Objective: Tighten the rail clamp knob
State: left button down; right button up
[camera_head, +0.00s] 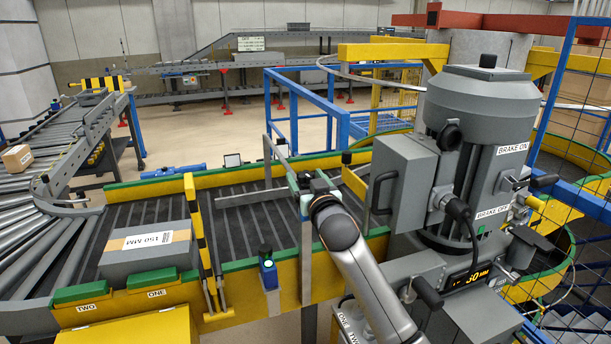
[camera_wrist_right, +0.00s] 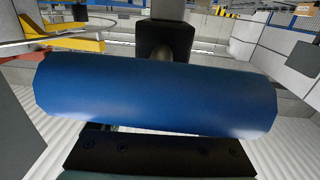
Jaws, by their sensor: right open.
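My right gripper (camera_head: 308,183) is at the guide rail (camera_head: 250,197) above the conveyor's near side in the head view. Its jaws are open, but my wrist hides most of them there. In the right wrist view, a blue cylindrical bar (camera_wrist_right: 155,95), which looks like the clamp knob's handle, lies crosswise close in front of the camera. A dark block (camera_wrist_right: 165,38) on a post stands just behind it. A dark screwed plate of my gripper shows below the bar. Whether the fingers touch the bar cannot be told. The knob is hidden in the head view. My left gripper is out of view.
A grey box marked 150 MM (camera_head: 150,247) lies on the belt at left. A yellow-black striped arm (camera_head: 201,240) stands beside it. The large grey motor unit (camera_head: 475,140) blocks the right.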

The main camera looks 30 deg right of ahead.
jog(key=shift+w+d, duration=0.1)
jog(key=shift+w, duration=0.2)
grip_shut()
dwell(0.5)
